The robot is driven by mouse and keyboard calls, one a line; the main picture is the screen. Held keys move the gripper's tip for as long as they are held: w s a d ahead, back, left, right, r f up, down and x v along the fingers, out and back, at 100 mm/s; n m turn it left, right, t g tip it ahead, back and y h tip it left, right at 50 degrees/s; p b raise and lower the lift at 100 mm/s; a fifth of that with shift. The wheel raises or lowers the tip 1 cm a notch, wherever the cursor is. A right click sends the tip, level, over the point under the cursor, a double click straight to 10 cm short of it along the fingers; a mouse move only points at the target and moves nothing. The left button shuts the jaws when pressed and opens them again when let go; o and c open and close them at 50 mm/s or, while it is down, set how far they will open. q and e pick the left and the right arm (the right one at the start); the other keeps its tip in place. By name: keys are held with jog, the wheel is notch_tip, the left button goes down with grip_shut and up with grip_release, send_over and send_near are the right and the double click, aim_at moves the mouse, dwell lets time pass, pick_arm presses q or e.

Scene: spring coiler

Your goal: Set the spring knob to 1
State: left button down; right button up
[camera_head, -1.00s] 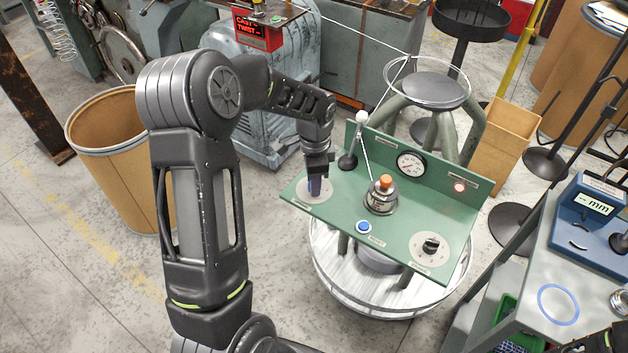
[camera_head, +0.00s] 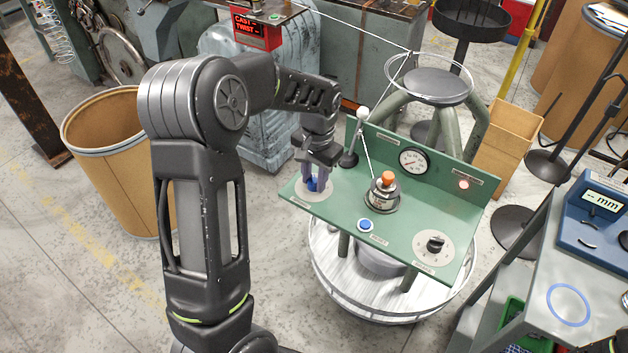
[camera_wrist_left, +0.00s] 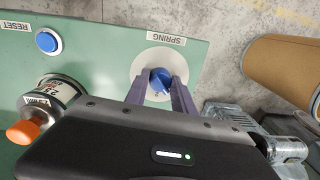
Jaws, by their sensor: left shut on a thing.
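The spring knob (camera_wrist_left: 160,80) is a blue knob on a pale round dial plate (camera_wrist_left: 143,65) labelled SPRING, seen upside down in the left wrist view. In the head view the knob (camera_head: 313,184) sits on its dial (camera_head: 316,195) at the left end of the green panel (camera_head: 340,211). My left gripper (camera_wrist_left: 158,84) is shut on the knob, with a purple finger on each side of it. It also shows above the dial in the head view (camera_head: 314,181). The dial's numbers and the knob's setting cannot be read.
A canister with an orange cap (camera_head: 383,194) and a white-balled lever (camera_head: 363,115) stand close right of the gripper. A blue reset button (camera_head: 365,225) and a black knob (camera_head: 435,245) are further right. A brown drum (camera_head: 110,165) stands to the left.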

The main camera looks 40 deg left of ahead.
pick_arm(q)
jog(key=shift+n, duration=1.5)
jog(key=c, duration=1.1)
grip_release()
jog(key=shift+o, duration=0.2)
jog(key=shift+r+b, duration=0.1)
jog(key=shift+b, duration=0.2)
jog(key=r, duration=0.7)
jog(key=shift+w+d+r+b, duration=0.1)
jog(key=shift+d+r+b, duration=0.1)
jog(key=shift+r+b, duration=0.15)
